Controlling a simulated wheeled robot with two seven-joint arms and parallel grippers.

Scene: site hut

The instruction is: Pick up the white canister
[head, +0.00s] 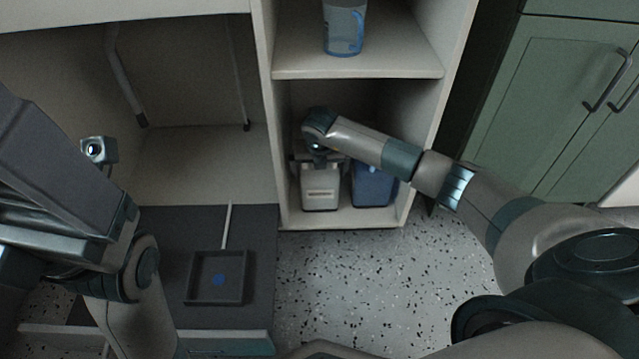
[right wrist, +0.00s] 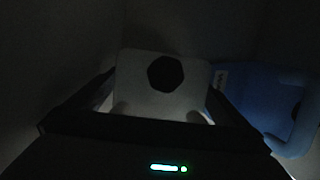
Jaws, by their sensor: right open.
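The white canister (head: 320,190) stands upright on the lowest shelf of the open cabinet. In the right wrist view its pale top with a dark round cap (right wrist: 165,74) lies between the fingers. My right gripper (right wrist: 160,105) is open, with one finger on each side of the canister; I cannot tell whether they touch it. In the head view my right arm reaches into the compartment and its wrist hides the canister's top. My left arm is at the left of the head view, and its gripper fingers are not visible.
A blue container (head: 374,186) stands close to the right of the canister; it also shows in the right wrist view (right wrist: 258,98). Compartment walls are close. A dark square tray (head: 216,297) lies lower left.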

